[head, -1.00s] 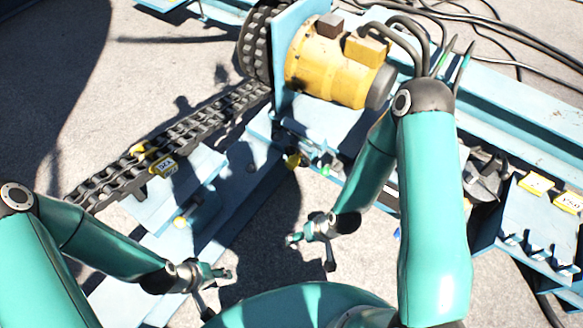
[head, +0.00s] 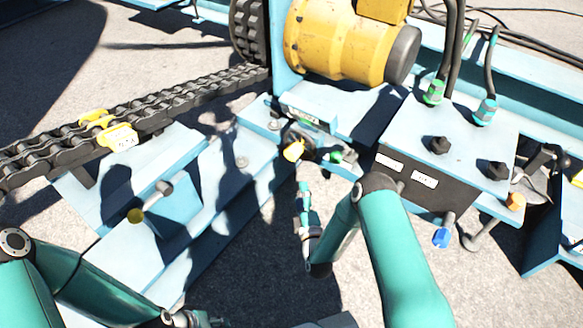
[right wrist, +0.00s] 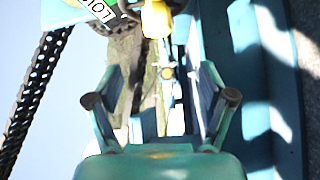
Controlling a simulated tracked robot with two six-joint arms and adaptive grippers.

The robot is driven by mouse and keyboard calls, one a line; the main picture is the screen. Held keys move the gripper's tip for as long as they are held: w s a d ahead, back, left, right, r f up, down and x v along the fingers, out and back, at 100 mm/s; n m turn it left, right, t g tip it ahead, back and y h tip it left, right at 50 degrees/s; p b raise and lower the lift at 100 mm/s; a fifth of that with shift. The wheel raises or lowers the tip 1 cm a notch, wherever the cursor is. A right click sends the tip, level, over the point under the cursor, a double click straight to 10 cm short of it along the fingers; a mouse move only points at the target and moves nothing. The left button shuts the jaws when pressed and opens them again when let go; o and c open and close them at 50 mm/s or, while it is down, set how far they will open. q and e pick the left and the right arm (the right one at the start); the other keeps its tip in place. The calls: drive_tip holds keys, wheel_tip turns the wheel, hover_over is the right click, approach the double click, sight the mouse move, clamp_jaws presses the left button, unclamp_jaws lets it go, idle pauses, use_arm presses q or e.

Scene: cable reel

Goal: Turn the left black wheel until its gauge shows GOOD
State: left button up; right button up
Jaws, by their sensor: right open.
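A dark wheel (head: 297,133) with a yellow knob (head: 293,150) sits low on the blue frame, left of the grey box; I take it as the left black wheel. A small label (head: 303,116) above it is unreadable in the head view. In the right wrist view a tilted white and green label (right wrist: 98,8) seems to read LOW, beside a yellow part (right wrist: 156,18). My right gripper (head: 303,178) is just below the yellow knob, apart from it as far as I see. In the right wrist view its jaws (right wrist: 163,82) are open and empty. My left gripper (head: 198,320) is at the bottom edge, partly cut off.
A yellow motor (head: 345,45) is behind. A chain (head: 150,110) runs left past a lever (head: 152,200). Bare ground lies in front.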

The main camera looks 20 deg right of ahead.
sight(294, 160)
drive_tip(key=w+b, duration=0.2)
drive_tip(key=w, duration=0.3)
drive_tip(key=w+d+b, duration=0.1)
drive_tip(key=w+b, duration=0.1)
drive_tip(key=w, duration=0.3)
drive_tip(key=w+d+b, duration=0.1)
drive_tip(key=w+b, duration=0.1)
drive_tip(key=w, duration=0.3)
drive_tip(key=shift+w+d+r, duration=0.1)
drive_tip(key=shift+r, duration=0.15)
drive_tip(key=shift+w+d+r+n+b, duration=0.1)
drive_tip(key=shift+w+n+b, duration=0.1)
drive_tip(key=shift+w, duration=0.2)
drive_tip(key=shift+w+r+n+b, duration=0.1)
drive_tip(key=shift+w+b, duration=0.1)
drive_tip(key=shift+w, duration=0.2)
clamp_jaws()
drive_tip(key=shift+f, duration=0.1)
